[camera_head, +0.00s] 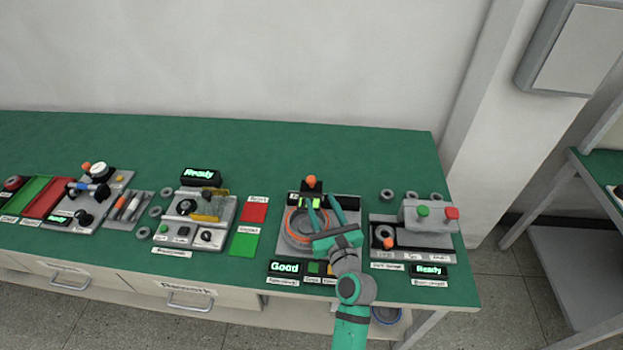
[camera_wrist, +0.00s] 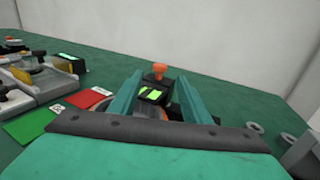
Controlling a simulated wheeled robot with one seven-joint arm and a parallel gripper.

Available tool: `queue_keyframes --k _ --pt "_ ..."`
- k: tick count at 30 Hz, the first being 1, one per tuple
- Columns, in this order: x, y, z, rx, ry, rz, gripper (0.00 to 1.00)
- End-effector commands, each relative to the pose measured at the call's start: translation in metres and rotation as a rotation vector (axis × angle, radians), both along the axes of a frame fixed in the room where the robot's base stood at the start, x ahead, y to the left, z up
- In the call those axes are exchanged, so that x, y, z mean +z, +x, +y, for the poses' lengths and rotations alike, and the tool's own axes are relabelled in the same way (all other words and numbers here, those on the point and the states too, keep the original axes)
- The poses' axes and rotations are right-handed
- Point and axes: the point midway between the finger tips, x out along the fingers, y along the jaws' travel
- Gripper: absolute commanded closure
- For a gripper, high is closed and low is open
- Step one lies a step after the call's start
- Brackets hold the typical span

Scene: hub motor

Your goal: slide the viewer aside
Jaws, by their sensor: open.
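The viewer (camera_head: 311,187) is a small dark block with an orange knob on top and a lit green face. It stands at the back of a grey station with an orange-ringed round part (camera_head: 294,228). In the wrist view the viewer (camera_wrist: 152,96) shows between my two fingers, with the orange knob above it. My gripper (camera_head: 322,204) is open over the station, its green fingers pointing at the viewer, one to each side in the wrist view. Whether a finger touches it I cannot tell. My gripper's palm hides much of the station in the wrist view (camera_wrist: 157,84).
A "Good" display (camera_head: 285,267) is at the station's front. Right is a grey unit with green and red buttons (camera_head: 437,213) and a "Ready" display. Left are red (camera_head: 254,212) and green (camera_head: 244,245) pads and another station (camera_head: 195,220). The back of the green table is clear.

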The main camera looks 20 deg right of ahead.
Motion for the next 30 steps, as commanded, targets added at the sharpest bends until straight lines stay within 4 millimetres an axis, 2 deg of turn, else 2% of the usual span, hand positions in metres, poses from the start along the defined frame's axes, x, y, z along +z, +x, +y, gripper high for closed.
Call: queue_keyframes --k 5,12,18,24,30 --pt "0.001 0.019 -0.003 0.001 0.001 -0.002 0.57" --pt "0.002 0.062 -0.01 0.0 -0.001 -0.004 0.57" --pt "0.002 0.09 -0.015 -0.002 -0.002 -0.004 0.57" --pt "0.002 0.103 -0.018 -0.002 -0.002 -0.004 0.57" --pt "0.001 0.105 -0.018 -0.002 -0.001 -0.003 0.57"
